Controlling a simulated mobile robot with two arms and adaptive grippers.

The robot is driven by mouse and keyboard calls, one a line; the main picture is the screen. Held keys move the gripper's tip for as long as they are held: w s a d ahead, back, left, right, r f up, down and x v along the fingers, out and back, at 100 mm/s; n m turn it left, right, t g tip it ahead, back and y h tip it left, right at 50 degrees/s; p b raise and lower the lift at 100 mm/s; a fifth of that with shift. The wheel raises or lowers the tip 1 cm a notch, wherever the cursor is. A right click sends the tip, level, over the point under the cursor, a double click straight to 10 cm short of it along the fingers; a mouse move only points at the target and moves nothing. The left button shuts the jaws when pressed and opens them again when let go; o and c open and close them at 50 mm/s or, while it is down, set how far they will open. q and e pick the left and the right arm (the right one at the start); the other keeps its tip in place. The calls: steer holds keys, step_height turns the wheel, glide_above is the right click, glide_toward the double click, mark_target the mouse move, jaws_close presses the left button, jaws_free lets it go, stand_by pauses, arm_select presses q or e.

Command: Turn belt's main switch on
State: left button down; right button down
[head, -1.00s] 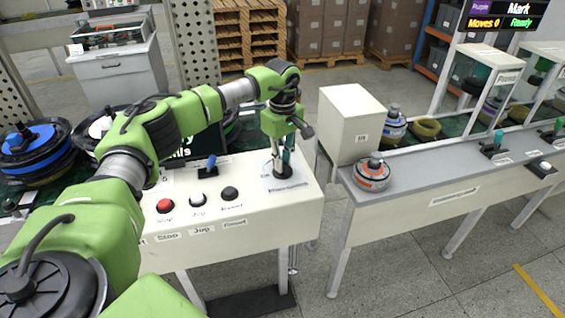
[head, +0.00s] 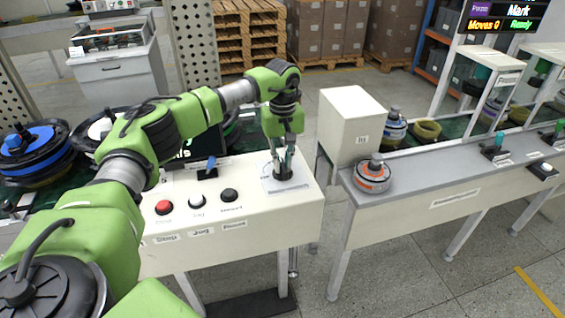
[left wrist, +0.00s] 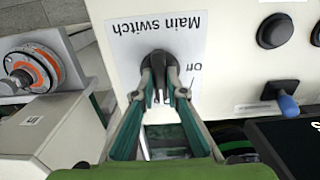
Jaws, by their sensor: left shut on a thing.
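In the head view the switch (head: 284,176) is at the right end of the white control panel. My left gripper (left wrist: 160,95) has its two teal-lined fingers closed about the switch handle, pointing down at it in the head view (head: 283,168). The fingers partly hide the handle, so its exact setting is hard to tell. My right gripper is in no view.
The panel (head: 262,222) also carries a red button (head: 163,207), a white button (head: 198,201), a black button (head: 230,195) and a blue-topped lever (head: 210,168). Right of it, past a gap, stands a grey conveyor table with a white box (head: 352,125) and an orange-and-grey motor (head: 372,176).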

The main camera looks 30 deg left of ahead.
mark_target(283, 164)
arm_select(q)
steer(key=shift+r, duration=0.1)
steer(key=c, duration=2)
jaws_free()
steer(key=shift+c, duration=0.2)
step_height(283, 164, up, 12)
steer(key=shift+d, duration=0.1)
